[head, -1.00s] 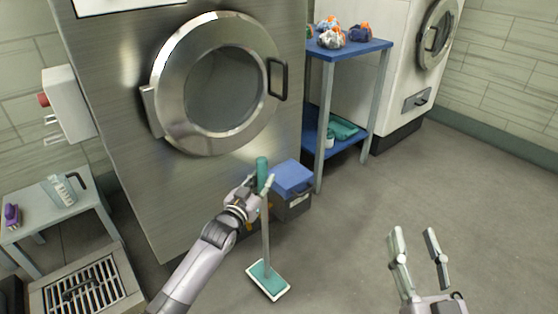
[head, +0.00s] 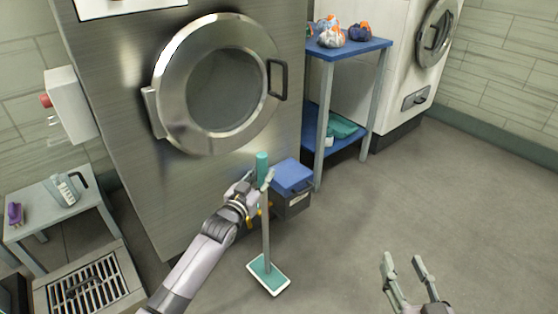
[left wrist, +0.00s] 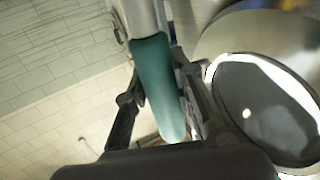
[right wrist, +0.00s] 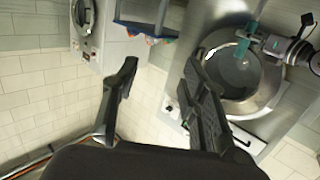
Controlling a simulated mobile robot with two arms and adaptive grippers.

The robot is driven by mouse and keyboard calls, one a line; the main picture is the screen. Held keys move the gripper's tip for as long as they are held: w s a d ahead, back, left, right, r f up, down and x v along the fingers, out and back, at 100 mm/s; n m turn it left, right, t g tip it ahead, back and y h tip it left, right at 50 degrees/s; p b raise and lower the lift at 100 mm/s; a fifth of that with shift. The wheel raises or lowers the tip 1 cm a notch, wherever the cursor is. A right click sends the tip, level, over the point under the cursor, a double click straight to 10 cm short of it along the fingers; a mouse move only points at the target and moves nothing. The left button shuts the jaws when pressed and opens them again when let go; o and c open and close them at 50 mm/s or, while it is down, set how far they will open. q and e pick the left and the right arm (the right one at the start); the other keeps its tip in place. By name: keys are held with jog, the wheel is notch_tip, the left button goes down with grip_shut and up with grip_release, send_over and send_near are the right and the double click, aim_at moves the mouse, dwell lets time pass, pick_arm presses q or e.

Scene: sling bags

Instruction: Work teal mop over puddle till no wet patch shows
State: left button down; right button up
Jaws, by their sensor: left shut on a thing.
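The teal mop (head: 268,274) stands with its flat rectangular head on the grey floor in the head view. Its pole rises nearly upright to a teal grip. My left gripper (head: 262,178) is shut around that grip, which fills the left wrist view (left wrist: 158,85) between the fingers. My right gripper (head: 405,268) is open and empty above the floor at the lower right. In the right wrist view its fingers (right wrist: 160,80) are spread apart with nothing between them. I cannot make out a wet patch on the visible floor; the area under the mop head is hidden.
A large steel washer (head: 215,85) stands behind the mop. A blue-lidded box (head: 292,180) sits beside it, near a blue shelf (head: 350,50) holding bundles. A small table (head: 60,205) and floor drain grate (head: 90,290) are at left. Floor to the right is clear.

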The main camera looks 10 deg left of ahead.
pick_arm(q)
jog(key=shift+r+p, duration=0.4)
jog(key=shift+r, duration=0.3)
jog(key=shift+r+p, duration=0.45)
jog(key=shift+r, duration=0.05)
pick_arm(e)
jog(key=s+d+f+g+h, duration=0.1)
jog(key=s+d+f+g, duration=0.1)
jog(key=s+f+g, duration=0.2)
jog(key=shift+f+g+h, duration=0.3)
jog(key=shift+f+g, duration=0.1)
jog(key=shift+f, duration=1.35)
